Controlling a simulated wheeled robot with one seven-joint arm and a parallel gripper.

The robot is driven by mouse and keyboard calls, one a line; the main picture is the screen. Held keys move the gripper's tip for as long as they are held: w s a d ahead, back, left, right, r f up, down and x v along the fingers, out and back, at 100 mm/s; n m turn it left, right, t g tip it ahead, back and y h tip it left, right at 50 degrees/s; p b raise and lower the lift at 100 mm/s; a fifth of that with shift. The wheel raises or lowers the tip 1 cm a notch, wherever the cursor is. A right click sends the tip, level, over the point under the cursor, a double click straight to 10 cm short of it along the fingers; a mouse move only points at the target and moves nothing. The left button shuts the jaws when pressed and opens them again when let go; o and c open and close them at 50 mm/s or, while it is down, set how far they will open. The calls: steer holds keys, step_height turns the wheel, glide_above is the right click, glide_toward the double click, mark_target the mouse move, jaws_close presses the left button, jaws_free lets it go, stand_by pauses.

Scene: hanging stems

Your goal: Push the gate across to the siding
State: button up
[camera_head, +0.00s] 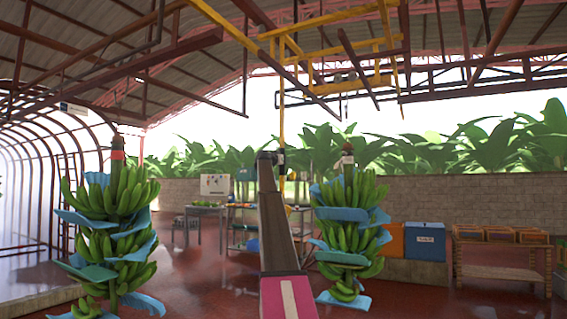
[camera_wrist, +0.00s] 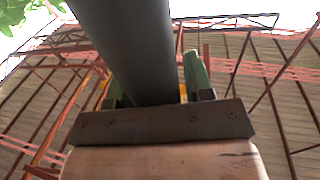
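A yellow overhead frame (camera_head: 340,83) hangs under the roof beams in the head view; I cannot tell which part of it is the gate. A thin yellow rod (camera_head: 282,120) drops from it to a grey lower piece beside my gripper (camera_head: 268,157), which is raised at the picture's middle. In the wrist view a thick dark cylinder (camera_wrist: 125,45) runs down between the green fingers of my gripper (camera_wrist: 155,85) and hides most of the gap. A sliver of yellow shows beside the right finger. I cannot tell if the fingers are closed on anything. The siding is not clearly distinguishable among the dark overhead beams (camera_head: 360,70).
Banana stems with blue sheets hang on the left (camera_head: 112,240) and right (camera_head: 348,235) of my arm. Behind are a table (camera_head: 205,210), orange and blue bins (camera_head: 425,241) and a wooden rack (camera_head: 500,272). Open red floor lies between.

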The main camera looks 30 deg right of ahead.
steer(key=shift+o, duration=0.8)
steer(key=v, duration=1)
steer(key=shift+s+a, duration=0.2)
steer(key=shift+a, duration=0.15)
